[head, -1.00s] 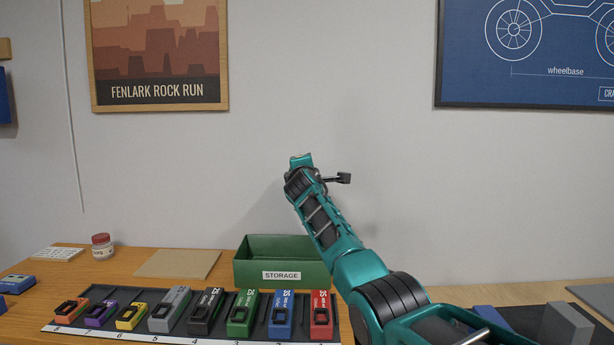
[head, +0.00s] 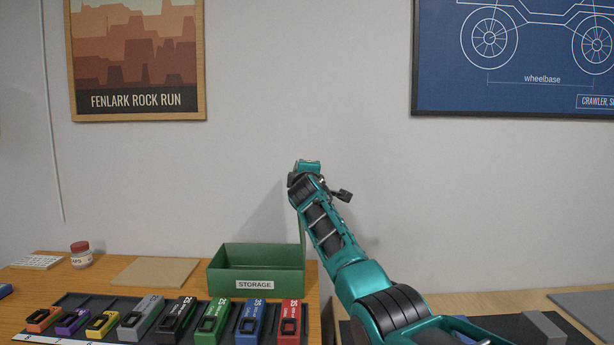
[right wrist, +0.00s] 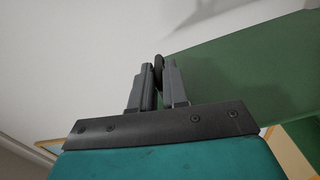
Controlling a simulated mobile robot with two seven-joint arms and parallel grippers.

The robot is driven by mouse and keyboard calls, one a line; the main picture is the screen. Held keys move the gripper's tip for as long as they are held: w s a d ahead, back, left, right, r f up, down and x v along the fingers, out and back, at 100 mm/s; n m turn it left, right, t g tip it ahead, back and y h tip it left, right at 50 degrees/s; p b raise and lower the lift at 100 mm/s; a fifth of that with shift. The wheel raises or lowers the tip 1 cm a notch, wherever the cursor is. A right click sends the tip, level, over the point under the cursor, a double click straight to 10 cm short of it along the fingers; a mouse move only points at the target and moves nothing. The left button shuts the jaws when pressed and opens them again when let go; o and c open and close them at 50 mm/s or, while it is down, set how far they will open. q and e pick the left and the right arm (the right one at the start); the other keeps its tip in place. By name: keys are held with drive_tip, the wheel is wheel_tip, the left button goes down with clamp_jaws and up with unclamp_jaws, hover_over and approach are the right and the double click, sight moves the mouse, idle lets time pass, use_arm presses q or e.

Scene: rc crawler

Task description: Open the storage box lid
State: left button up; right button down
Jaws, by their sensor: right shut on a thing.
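The green storage box (head: 255,285) stands on the wooden table with its top open and a STORAGE label on its front. Its green lid (head: 302,222) stands upright at the box's right end, seen nearly edge-on and partly hidden by my right arm. In the right wrist view the lid (right wrist: 235,80) is a broad green panel. My right gripper (right wrist: 159,80) is shut on the lid's small dark handle (right wrist: 158,66). In the head view my right wrist is above the box's right end, and its fingers are hidden. My left gripper is not in view.
A dark tray (head: 75,301) with several colored battery-like packs lies in front of the box. A tan board (head: 155,271), a red-capped jar (head: 81,255) and a white card (head: 37,262) lie to the left. A grey block (head: 543,327) is at the right.

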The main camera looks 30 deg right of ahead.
drive_tip(key=shift+r, duration=0.5)
drive_tip(key=c, duration=1.3)
unclamp_jaws()
drive_tip(key=shift+f, duration=0.1)
drive_tip(key=shift+o, duration=0.5)
drive_tip(key=shift+f, duration=0.15)
drive_tip(key=shift+f, duration=0.1)
drive_tip(key=v, duration=1.3)
drive_tip(key=shift+b, duration=0.3)
drive_tip(key=shift+w, duration=0.1)
